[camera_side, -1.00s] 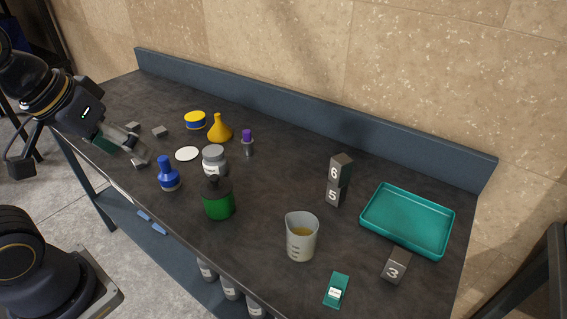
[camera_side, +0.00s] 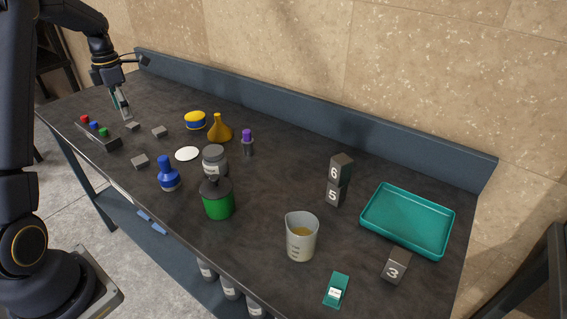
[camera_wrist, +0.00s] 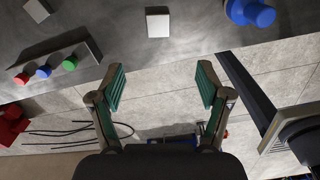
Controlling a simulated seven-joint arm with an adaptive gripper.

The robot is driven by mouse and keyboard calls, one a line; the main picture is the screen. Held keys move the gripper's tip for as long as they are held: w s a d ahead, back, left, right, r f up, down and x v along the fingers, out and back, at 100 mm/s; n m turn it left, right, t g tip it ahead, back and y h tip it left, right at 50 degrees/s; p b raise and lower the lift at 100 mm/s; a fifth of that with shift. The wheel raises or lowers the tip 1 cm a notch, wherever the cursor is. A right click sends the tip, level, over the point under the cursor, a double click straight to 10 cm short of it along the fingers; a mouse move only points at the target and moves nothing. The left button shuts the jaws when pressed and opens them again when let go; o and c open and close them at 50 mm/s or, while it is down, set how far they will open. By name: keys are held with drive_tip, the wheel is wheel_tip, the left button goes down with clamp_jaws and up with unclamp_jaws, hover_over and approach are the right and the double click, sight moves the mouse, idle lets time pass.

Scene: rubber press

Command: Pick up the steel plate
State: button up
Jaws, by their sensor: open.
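Several small grey blocks lie flat on the dark table at the left in the side view: one near my gripper (camera_side: 133,127), one to its right (camera_side: 160,131) and one nearer the front edge (camera_side: 140,161). I cannot tell which of them is the steel plate. My gripper (camera_side: 123,112) is open and empty, at the far left, just left of and above the first block. In the wrist view my gripper (camera_wrist: 161,87) has its green-padded fingers wide apart over the floor. A pale rectangular block (camera_wrist: 158,22) lies beyond them, with another (camera_wrist: 38,10) at the upper left.
A button box (camera_side: 98,136) with red, blue and green buttons stands at the left front edge. A teal tray (camera_side: 446,228) stands right.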

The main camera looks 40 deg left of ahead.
sight(140, 159)
drive_tip(key=f, duration=1.7)
drive_tip(key=shift+s+a, duration=0.25)
drive_tip(key=shift+r, duration=0.1)
clamp_jaws()
